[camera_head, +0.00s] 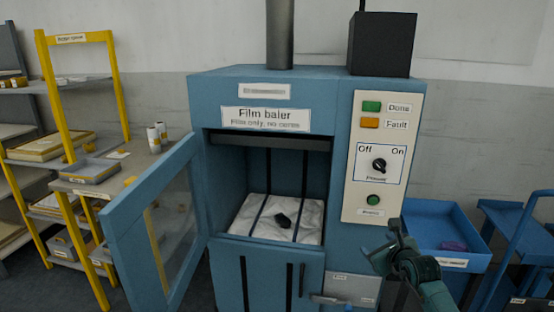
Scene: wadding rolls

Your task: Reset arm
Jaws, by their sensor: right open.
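My right gripper (391,248) is in front of the blue film baler (230,88), at the lower right of its control panel (381,194). It is open, apart from the panel's buttons as far as I can see, and I see nothing in it. The arm comes in from the lower right. The left gripper is not in view. The baler's glass door (150,230) stands open to the left.
A yellow-framed shelf (48,90) with trays stands at the left, with two white rolls (154,139) on it. A blue bin (430,222) holding a purple item (454,246) stands at the right, beside a blue cart (515,240). The open door juts forward.

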